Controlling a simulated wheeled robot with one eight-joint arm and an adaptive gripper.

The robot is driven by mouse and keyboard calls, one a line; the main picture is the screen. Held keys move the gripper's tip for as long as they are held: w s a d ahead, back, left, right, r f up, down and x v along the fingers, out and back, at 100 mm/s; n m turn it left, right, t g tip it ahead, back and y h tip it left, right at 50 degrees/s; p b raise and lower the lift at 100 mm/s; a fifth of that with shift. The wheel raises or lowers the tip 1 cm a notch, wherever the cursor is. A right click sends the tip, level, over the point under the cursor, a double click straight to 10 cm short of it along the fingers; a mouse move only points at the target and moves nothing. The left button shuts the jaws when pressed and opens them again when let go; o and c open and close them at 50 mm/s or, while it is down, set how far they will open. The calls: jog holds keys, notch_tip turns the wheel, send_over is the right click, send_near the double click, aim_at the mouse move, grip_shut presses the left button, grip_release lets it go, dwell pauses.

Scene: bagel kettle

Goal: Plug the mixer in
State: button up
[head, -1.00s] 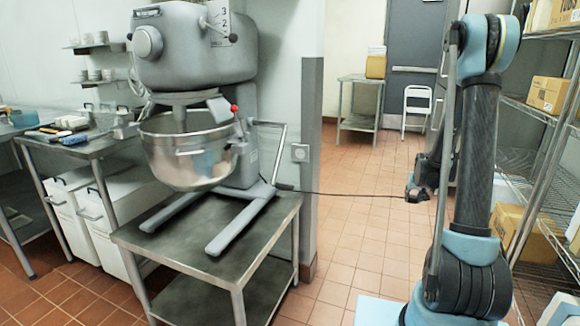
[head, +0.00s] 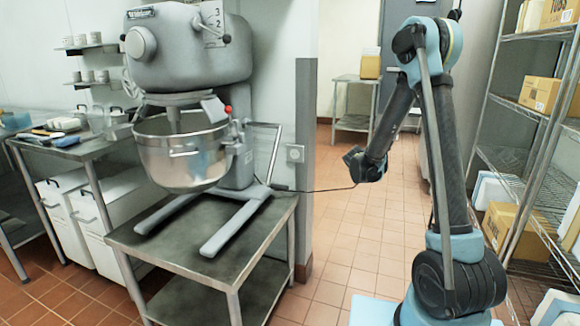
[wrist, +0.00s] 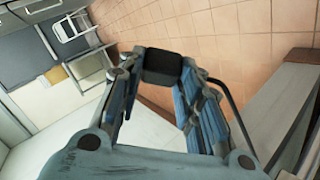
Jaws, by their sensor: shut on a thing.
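The grey stand mixer (head: 190,50) with its steel bowl (head: 178,155) stands on a low metal table (head: 160,250). Its dark cord (head: 325,190) runs right from the mixer's base to my gripper. A wall outlet (head: 295,154) is on the white wall, just left of the grey corner guard. My gripper (head: 354,160) is in the air to the right of the corner guard, apart from the outlet. In the wrist view my gripper (wrist: 160,72) is shut on the black plug (wrist: 162,64), and the cord (wrist: 232,105) trails off to the right. The plug's prongs are hidden.
The grey corner guard (head: 305,150) stands between the outlet and my gripper. Wire shelving (head: 540,110) with boxes is at the right. A small table (head: 355,100) is at the back. The tiled floor (head: 340,235) in the middle is clear.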

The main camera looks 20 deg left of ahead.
jog(key=s+a+r+n+t+y, duration=0.1)
jog(key=s+a+r+n+y, duration=0.1)
jog(key=a, duration=0.8)
jog(key=s+a+r+n+t+y, duration=0.2)
jog(key=s+a+n, duration=0.5)
jog(key=a, duration=0.4)
jog(key=s+a+r+n+t+y, duration=0.2)
jog(key=s+a+r+n+y, duration=0.1)
jog(key=a, duration=0.7)
jog(key=s+n+y, duration=0.1)
jog(key=s+y, duration=0.1)
jog(key=y, duration=0.1)
jog(key=shift+s+a+r, duration=0.2)
jog(key=shift+r, duration=0.1)
jog(key=shift+w, duration=0.2)
jog(key=shift+w+d, duration=0.15)
jog(key=shift+w, duration=1.25)
jog(key=shift+w+d, duration=0.15)
jog(key=shift+w, duration=1.2)
jog(key=shift+w, duration=0.45)
jog(key=o, duration=1.1)
jog(key=shift+c, duration=0.2)
jog(key=v, duration=0.7)
jog(key=shift+s+d+f, duration=0.15)
jog(key=shift+d, duration=0.05)
